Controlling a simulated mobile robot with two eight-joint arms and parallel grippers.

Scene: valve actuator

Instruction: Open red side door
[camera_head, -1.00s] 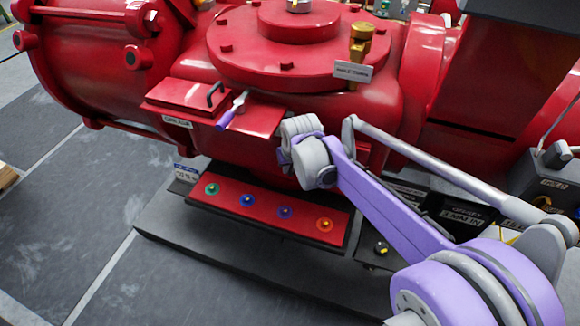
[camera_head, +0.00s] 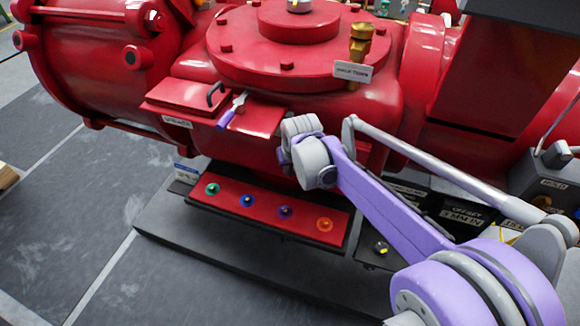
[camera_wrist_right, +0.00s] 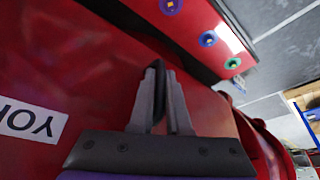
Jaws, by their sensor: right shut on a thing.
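In the right wrist view a red side panel (camera_wrist_right: 95,75), which I take for the red side door, fills the left and middle. A white label (camera_wrist_right: 32,120) is on it, reading upside down. My right gripper (camera_wrist_right: 158,95) is at this red surface, its grey fingers close together. They are shut on a narrow dark piece (camera_wrist_right: 153,80) that looks like a handle; its shape is mostly hidden. In the head view my right wrist covers the fingers and this spot. I see no clear gap at the panel's edges. My left gripper is not in view.
A red panel (camera_head: 268,232) with several coloured knobs sits low in front. A red lid with a dark handle (camera_head: 215,94) and a purple-handled tool (camera_head: 232,110) are on the ledge to the left.

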